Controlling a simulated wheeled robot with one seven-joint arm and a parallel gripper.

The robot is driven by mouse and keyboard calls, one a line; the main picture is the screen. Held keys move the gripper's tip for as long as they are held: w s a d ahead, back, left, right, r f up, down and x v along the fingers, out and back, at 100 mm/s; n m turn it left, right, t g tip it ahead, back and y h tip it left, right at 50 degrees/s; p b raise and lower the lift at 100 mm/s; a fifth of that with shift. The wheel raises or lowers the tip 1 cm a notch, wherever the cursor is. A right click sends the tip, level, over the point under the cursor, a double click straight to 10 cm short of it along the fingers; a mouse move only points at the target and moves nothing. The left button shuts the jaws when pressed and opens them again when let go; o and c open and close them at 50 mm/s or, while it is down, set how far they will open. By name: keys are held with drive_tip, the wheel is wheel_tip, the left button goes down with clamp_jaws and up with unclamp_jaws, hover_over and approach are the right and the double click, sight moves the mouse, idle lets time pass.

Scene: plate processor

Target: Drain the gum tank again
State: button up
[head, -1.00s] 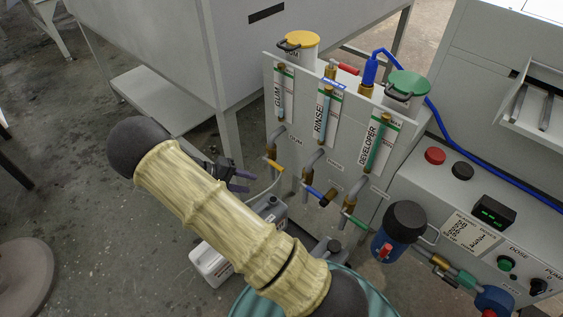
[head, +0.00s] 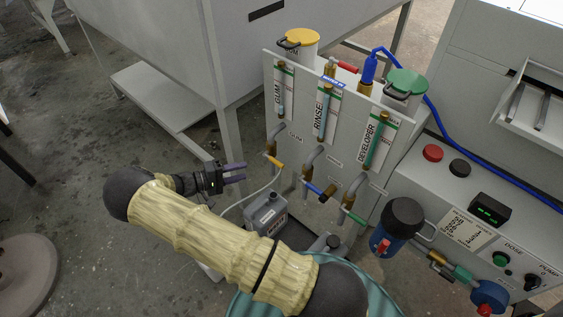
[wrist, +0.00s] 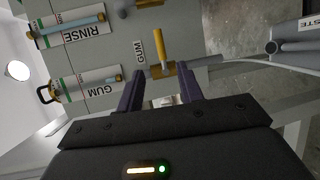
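The gum tank (head: 301,50) has a yellow lid and a GUM sight gauge (head: 281,98); that gauge also shows in the wrist view (wrist: 88,83). Its drain valve has a yellow handle (head: 275,162). In the wrist view, the yellow handle (wrist: 157,46) stands crosswise to the pipe. My gripper (head: 243,173) is open and empty, left of the valve and apart from it. In the wrist view, its purple fingers (wrist: 160,90) point toward the valve, with the handle beyond their tips. A grey waste jug (head: 268,216) stands below, with a pale hose (head: 262,190) running toward it.
To the right are the rinse valve's blue handle (head: 314,187) and the developer valve's green handle (head: 353,215). A blue filter housing (head: 391,240) stands right of them. A grey cabinet leg (head: 230,137) rises behind my gripper. The floor at left is open.

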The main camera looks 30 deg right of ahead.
sight(275, 163)
drive_tip(key=d+f, duration=0.1)
drive_tip(key=d, duration=0.3)
drive_tip(key=d+b, duration=0.1)
drive_tip(key=d, duration=0.4)
drive_tip(key=d+f+b, duration=0.1)
drive_tip(key=d, duration=0.4)
drive_tip(key=shift+s+f, duration=0.3)
drive_tip(key=shift+f, duration=0.05)
drive_tip(key=shift+s+d, duration=0.1)
drive_tip(key=shift+d, duration=0.6)
drive_tip(key=shift+d, duration=0.1)
clamp_jaws()
